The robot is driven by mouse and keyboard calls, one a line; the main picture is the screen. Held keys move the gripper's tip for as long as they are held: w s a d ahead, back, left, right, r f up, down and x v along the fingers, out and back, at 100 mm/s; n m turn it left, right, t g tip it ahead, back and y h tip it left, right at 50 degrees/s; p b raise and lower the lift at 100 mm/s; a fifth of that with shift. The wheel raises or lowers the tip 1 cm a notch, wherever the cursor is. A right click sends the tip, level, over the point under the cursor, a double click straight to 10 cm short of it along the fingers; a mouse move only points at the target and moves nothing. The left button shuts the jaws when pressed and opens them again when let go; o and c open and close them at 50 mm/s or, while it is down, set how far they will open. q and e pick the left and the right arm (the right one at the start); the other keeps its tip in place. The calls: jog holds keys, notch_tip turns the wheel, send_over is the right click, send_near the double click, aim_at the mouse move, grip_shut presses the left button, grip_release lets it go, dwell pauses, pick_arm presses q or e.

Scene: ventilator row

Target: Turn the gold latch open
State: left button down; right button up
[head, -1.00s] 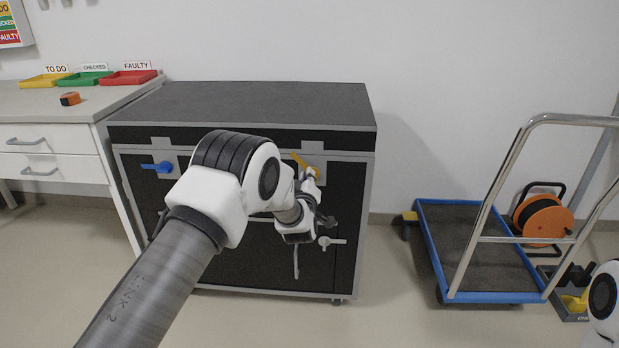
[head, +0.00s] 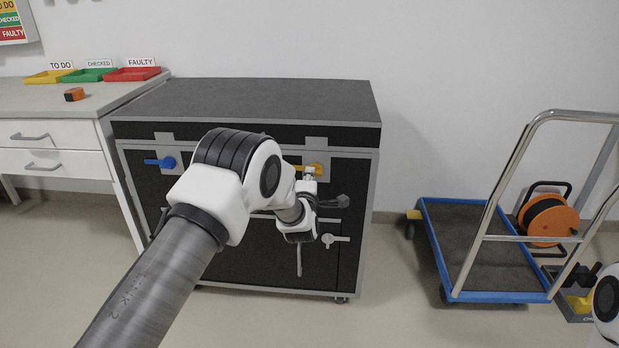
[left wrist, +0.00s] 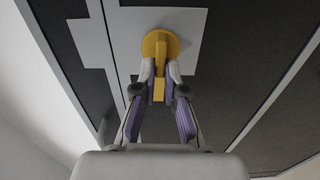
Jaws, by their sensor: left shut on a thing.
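The gold latch (head: 300,168) is on the upper right of the black case's front, on a grey plate. Its lever now lies about level, pointing left from its round hub in the head view. In the left wrist view the gold latch (left wrist: 161,45) shows its round hub, with the lever running down between my fingers. My left gripper (left wrist: 160,82) is shut on the lever, one fingertip on each side. In the head view my left gripper (head: 309,174) is small and partly hidden by its own wrist. My right gripper is not in view.
The black case (head: 250,98) has a blue latch (head: 162,162) at left and a small grey handle (head: 335,239) lower right. A desk (head: 50,112) with trays stands at left. A blue-edged trolley (head: 480,255) stands at right, with clear floor between.

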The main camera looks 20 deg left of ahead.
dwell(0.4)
pick_arm(q)
jog(key=c, duration=1.2)
grip_release()
jog(key=shift+c, duration=0.2)
jog(key=shift+s, duration=0.15)
jog(key=v, duration=1.1)
jog(key=shift+s, duration=0.35)
jog(key=shift+d, duration=0.15)
